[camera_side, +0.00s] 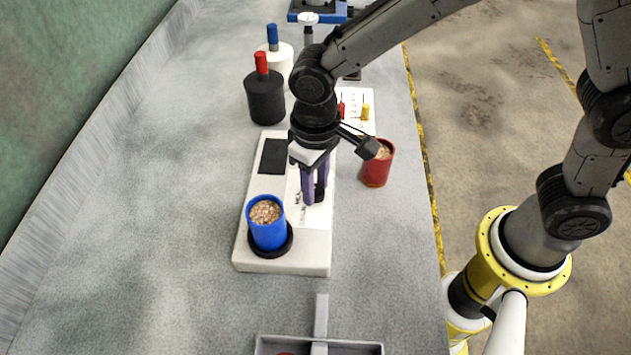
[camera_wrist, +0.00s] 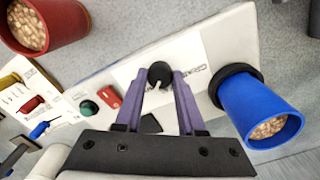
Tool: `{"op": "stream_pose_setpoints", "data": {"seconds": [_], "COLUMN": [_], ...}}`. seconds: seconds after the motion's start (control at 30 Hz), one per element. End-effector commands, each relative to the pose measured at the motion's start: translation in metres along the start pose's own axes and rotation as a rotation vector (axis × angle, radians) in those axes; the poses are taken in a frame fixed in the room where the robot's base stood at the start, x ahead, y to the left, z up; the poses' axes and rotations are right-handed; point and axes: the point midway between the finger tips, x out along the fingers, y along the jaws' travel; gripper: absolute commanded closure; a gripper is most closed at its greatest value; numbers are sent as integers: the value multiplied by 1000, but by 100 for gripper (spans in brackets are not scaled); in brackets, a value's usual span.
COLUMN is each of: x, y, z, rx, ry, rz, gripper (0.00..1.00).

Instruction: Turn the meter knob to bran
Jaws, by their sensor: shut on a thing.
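The meter is a long white box (camera_side: 305,248), also seen in the wrist view (camera_wrist: 225,38). Its round black knob (camera_wrist: 160,74) has a white pointer that slants toward the lower left in the wrist view. A white label with lettering (camera_wrist: 196,75) lies around the knob; I cannot read the words surely. My gripper (camera_side: 315,196) reaches down onto the box. In the wrist view its purple fingers (camera_wrist: 159,80) are shut on the knob, one on each side. In the side view the fingers hide most of the knob.
A blue cup of grain (camera_side: 268,234) sits in a black ring at the box's near end. A red cup of grain (camera_side: 376,170) stands close right. Black (camera_side: 265,100) and white (camera_side: 280,62) bottles stand behind. A grey tray (camera_side: 350,348) is in front. The left counter is clear.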

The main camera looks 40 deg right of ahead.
Motion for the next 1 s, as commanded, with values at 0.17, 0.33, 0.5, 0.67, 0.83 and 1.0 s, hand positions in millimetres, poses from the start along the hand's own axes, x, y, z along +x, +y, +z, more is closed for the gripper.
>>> {"op": "stream_pose_setpoints", "data": {"seconds": [0.17,0.33,0.5,0.67,0.83,1.0], "x": [-2,-1,-1,-6,-32,-70], "y": [0,0,0,0,0,0], "z": [-1,-1,0,-1,-1,-2], "rx": [2,1,0,0,0,0], "ry": [5,3,2,5,7,8], "rz": [-2,-2,-1,-2,-3,-3], "gripper": [51,31,31,31,31,31]}}
